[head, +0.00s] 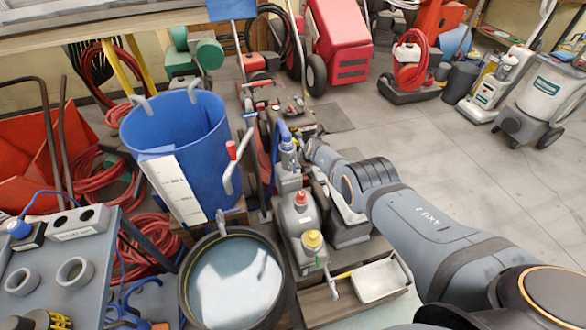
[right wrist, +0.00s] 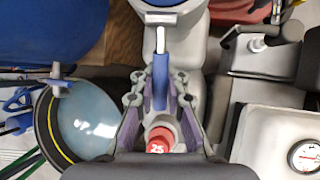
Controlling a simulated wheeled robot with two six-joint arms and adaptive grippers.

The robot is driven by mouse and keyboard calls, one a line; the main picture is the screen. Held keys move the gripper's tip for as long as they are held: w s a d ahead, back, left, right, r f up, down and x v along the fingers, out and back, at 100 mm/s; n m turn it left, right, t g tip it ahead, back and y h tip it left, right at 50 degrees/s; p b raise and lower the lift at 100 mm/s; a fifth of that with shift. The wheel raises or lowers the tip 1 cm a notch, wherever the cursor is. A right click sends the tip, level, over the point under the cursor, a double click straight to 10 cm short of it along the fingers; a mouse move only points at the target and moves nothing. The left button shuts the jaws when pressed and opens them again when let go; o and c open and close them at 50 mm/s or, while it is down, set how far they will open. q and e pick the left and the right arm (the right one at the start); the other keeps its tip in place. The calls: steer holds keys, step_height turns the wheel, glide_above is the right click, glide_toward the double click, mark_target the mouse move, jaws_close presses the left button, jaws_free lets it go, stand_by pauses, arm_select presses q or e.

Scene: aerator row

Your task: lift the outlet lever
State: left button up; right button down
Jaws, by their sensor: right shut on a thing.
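A blue lever (right wrist: 160,84) with a pale metal end stands between the fingers of my right gripper (right wrist: 158,95) in the right wrist view. The gripper is shut on this lever. In the head view my right gripper (head: 298,153) reaches the far end of the row of grey aerator units, by the blue-topped one (head: 288,143). A red cap (right wrist: 158,141) marked 25 shows just below the fingers; it also shows in the head view (head: 300,198). My left gripper is not in view.
A yellow-capped unit (head: 313,240) stands nearest in the row. A blue tub (head: 180,125) and a round basin (head: 186,290) stand left of the row. A white tray (head: 380,281) lies to the right. Open floor (head: 430,150) is farther right.

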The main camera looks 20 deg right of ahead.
steer(key=shift+d, duration=0.1)
steer(key=c, duration=1.4)
jaws_free()
steer(key=shift+s+r, duration=0.1)
steer(key=shift+r, duration=0.1)
steer(key=shift+o, duration=0.2)
steer(key=shift+f, duration=0.1)
